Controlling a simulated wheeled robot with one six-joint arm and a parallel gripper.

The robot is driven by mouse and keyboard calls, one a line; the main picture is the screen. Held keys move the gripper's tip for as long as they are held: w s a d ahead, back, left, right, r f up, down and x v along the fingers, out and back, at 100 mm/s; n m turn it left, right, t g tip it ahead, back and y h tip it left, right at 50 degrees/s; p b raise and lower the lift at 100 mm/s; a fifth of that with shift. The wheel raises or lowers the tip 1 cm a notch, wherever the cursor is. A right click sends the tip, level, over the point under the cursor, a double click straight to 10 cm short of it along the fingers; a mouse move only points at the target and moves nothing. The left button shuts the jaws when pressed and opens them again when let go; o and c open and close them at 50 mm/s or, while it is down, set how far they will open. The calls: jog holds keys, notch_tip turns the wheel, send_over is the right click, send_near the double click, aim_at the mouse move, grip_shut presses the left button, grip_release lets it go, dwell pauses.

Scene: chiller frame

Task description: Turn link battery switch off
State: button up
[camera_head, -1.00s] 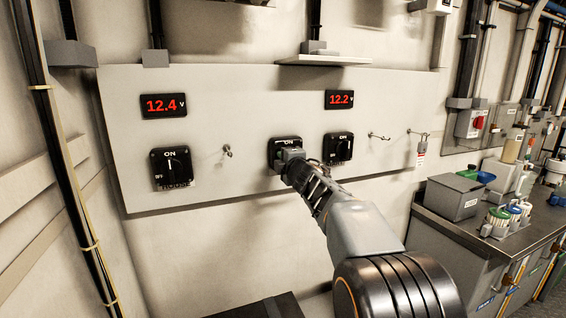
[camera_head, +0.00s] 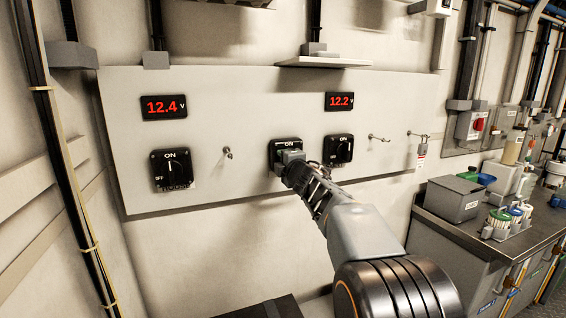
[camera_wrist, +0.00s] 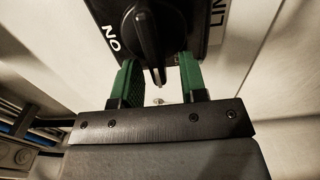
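The link battery switch (camera_head: 286,142) is the middle of three black rotary switches on the pale panel, largely hidden by my gripper in the head view. In the wrist view its black knob (camera_wrist: 150,40) shows close up, with the ON print to its left and a partly cut-off label starting "LIN" to its right. The knob's long handle runs across the direction of the ON mark. My gripper (camera_wrist: 159,80) has its two green fingers apart, one on either side of the knob's near end, with visible gaps between fingers and knob.
The house switch (camera_head: 172,170) is on the left, its knob towards ON. Another switch (camera_head: 338,149) sits close right of my gripper. Displays read 12.4 V (camera_head: 164,106) and 12.2 V (camera_head: 339,101). A counter (camera_head: 450,228) stands at right.

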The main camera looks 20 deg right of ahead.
jog(key=s, duration=1.3)
jog(key=shift+s, duration=0.4)
